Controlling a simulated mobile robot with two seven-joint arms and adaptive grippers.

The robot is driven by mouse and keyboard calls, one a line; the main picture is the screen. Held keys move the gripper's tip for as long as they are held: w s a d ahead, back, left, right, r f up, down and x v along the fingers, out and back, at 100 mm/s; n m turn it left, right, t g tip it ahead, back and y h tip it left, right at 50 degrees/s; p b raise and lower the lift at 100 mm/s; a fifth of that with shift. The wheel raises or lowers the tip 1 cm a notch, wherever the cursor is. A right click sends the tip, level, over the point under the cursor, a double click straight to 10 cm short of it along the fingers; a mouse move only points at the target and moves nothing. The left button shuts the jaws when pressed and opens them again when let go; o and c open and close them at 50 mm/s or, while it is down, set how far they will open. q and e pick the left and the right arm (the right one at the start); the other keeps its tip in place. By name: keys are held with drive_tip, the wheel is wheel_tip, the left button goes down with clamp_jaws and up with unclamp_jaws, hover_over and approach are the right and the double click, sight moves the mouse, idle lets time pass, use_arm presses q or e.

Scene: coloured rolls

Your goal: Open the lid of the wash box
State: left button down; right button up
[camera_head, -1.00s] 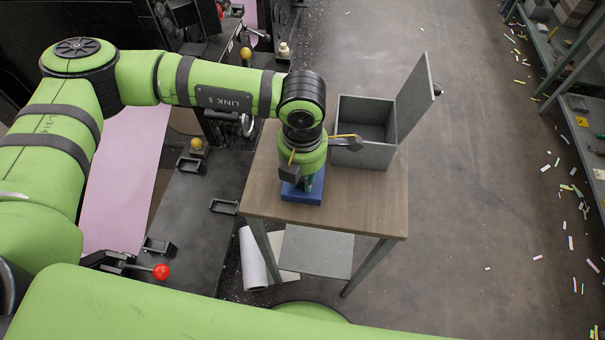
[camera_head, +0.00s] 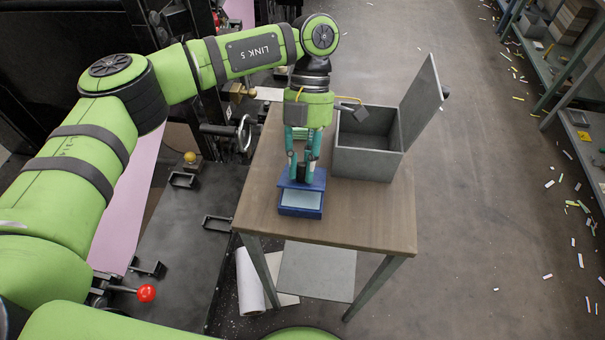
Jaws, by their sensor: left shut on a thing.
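A grey open-topped box (camera_head: 366,163), which I take to be the wash box, stands on the wooden table. Its flat grey lid (camera_head: 420,102) is up, leaning out on the right side, and the inside looks empty. My left gripper (camera_head: 303,174) is to the left of the box. It points down, with its teal fingers shut on a dark grip on a blue block (camera_head: 312,182). The block has a pale panel facing me. I cannot tell if it touches the table. My right gripper is not in view.
The table top (camera_head: 360,217) is clear in front of the box. A dark machine with a red-knobbed lever (camera_head: 146,293) is at the left. A white roll (camera_head: 250,280) lies below the table. Shelves (camera_head: 578,110) stand at the far right beyond open floor.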

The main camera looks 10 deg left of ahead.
use_arm(q)
drive_tip(key=shift+w+g, duration=0.2)
drive_tip(key=shift+g, duration=0.1)
drive_tip(key=shift+r, duration=0.1)
drive_tip(key=c, duration=1.1)
unclamp_jaws()
drive_tip(key=shift+v, duration=3.85)
